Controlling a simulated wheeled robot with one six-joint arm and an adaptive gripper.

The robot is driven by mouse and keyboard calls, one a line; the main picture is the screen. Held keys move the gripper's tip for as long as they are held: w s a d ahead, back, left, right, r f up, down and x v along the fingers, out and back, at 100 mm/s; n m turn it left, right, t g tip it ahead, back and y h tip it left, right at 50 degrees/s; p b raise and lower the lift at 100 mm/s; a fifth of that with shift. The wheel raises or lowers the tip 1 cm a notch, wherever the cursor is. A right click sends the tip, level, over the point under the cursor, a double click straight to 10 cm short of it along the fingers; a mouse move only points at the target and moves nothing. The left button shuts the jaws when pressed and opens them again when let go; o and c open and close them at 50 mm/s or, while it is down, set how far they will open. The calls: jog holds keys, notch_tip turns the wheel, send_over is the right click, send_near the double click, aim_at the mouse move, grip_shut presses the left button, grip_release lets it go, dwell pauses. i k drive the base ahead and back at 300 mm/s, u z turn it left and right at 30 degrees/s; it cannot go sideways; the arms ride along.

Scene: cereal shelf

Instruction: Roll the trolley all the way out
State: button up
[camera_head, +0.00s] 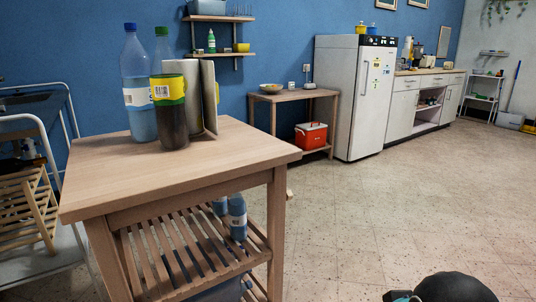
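A wooden trolley (235,150) with a flat top and a slatted lower shelf stands in the left foreground; I cannot see its wheels. On its top stand a blue bottle (138,100), a dark bottle with a yellow label (170,118), and an upright pale panel or book (208,95). Blue bottles (237,218) sit on its lower shelf. A white-framed metal rack or cart (45,262) stands at the left edge, partly cut off. My gripper is not in view; a dark rounded part, probably of my arm, shows at the bottom right, apart from the trolley.
Tiled floor (400,210) is open to the right of the wooden trolley. Behind are a small table (295,95) with a red cooler (311,136) below it, a white fridge (352,95) and a counter (402,83). A wall shelf (222,54) hangs above.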

aim_at(117, 186)
jog(key=z, duration=0.55)
jog(key=i, duration=1.6)
jog(key=u, duration=0.7)
